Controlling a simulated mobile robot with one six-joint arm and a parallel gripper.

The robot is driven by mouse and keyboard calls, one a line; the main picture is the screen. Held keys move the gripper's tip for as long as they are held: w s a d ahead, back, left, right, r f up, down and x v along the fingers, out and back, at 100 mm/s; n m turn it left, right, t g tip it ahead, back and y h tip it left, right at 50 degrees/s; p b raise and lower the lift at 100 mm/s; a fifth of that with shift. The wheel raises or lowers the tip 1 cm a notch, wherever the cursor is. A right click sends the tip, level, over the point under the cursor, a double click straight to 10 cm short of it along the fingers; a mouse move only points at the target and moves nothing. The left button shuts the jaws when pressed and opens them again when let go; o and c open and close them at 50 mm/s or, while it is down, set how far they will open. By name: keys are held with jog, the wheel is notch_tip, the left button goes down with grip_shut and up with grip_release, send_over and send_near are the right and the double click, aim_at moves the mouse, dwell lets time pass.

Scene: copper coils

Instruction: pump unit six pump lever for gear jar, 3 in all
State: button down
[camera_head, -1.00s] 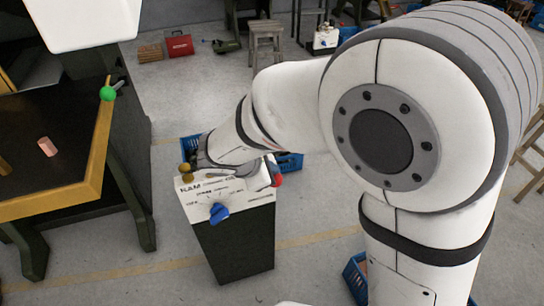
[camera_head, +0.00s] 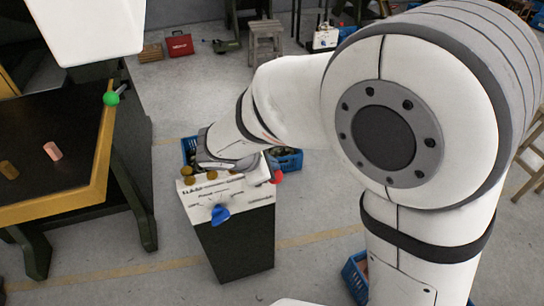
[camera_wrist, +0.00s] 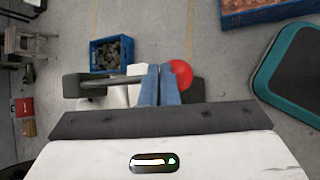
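The pump unit (camera_head: 236,240) is a dark box with a white, lettered top in the head view. A blue handle (camera_head: 220,214) sits on its front edge and several brass-coloured round parts stand at its back left. The lever's red ball (camera_head: 277,177) shows at its right side. In the wrist view a grey lever rod (camera_wrist: 115,80) runs toward the red ball (camera_wrist: 181,73). My gripper (camera_wrist: 159,72) has its two blue fingers nearly together, over the rod's line and just left of the ball. I cannot tell whether they touch it. I cannot identify a gear jar.
A dark table with a yellow edge (camera_head: 104,150) stands at the left, with a green ball (camera_head: 111,98) at its corner. A blue crate (camera_wrist: 112,54) of dark parts is behind the pump unit. Another blue crate (camera_head: 354,276) is at the lower right. Grey floor is open between.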

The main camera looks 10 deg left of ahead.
jog(key=shift+w+a+r+p, duration=0.1)
jog(key=shift+w+r+p, duration=0.1)
jog(key=shift+r+p, duration=0.7)
jog(key=shift+w+a+r+p, duration=0.15)
jog(key=shift+r+p, duration=0.4)
jog(key=shift+r, duration=0.65)
jog(key=shift+r, duration=0.1)
jog(key=r+p, duration=0.2)
jog(key=r, duration=0.1)
jog(key=r+p, duration=0.1)
jog(key=p, duration=0.1)
jog(key=shift+w+a+r, duration=0.15)
jog(key=shift+w+r, duration=0.15)
jog(key=shift+r, duration=0.1)
dwell(1.1)
